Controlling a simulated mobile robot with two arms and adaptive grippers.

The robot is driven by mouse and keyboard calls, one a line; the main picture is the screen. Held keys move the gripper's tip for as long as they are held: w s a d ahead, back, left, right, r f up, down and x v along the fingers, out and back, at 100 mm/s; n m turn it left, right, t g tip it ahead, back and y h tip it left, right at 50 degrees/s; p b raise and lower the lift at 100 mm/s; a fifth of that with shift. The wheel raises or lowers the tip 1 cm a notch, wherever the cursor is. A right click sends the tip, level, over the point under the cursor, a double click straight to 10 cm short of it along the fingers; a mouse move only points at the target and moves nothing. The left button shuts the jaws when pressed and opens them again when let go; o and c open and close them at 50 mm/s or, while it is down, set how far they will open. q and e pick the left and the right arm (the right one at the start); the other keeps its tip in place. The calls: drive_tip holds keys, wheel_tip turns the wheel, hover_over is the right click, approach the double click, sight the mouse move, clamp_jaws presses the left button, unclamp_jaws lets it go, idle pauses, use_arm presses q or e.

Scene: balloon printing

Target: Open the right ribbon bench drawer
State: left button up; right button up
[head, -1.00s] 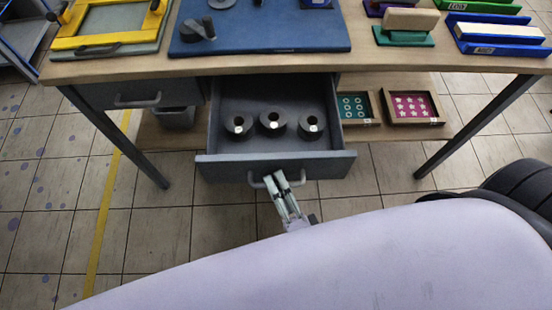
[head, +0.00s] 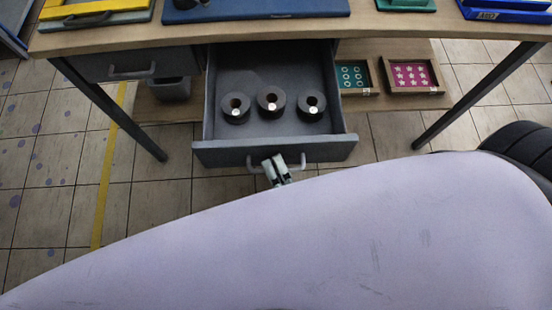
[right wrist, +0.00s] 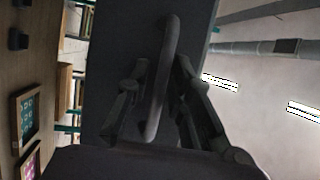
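The right ribbon bench drawer (head: 225,150) is grey and stands pulled far out from under the bench top, with its inside showing. Three dark ribbon spools (head: 271,102) stand in a row in it. Its pale bar handle (head: 300,163) is on the front panel. My right gripper (head: 273,164) is at the handle, partly hidden below by a pale lilac surface. My left gripper is not in view.
The left drawer (head: 140,65) is closed. A lower shelf bears a grey bin (head: 172,88), a tray with teal rings (head: 354,76) and a tray with pink stars (head: 412,74). Bench legs (head: 110,112) stand either side. Tiled floor in front is clear.

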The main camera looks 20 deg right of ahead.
drive_tip(key=shift+o, duration=0.7)
drive_tip(key=v, duration=1.2)
drive_tip(key=shift+f, duration=0.1)
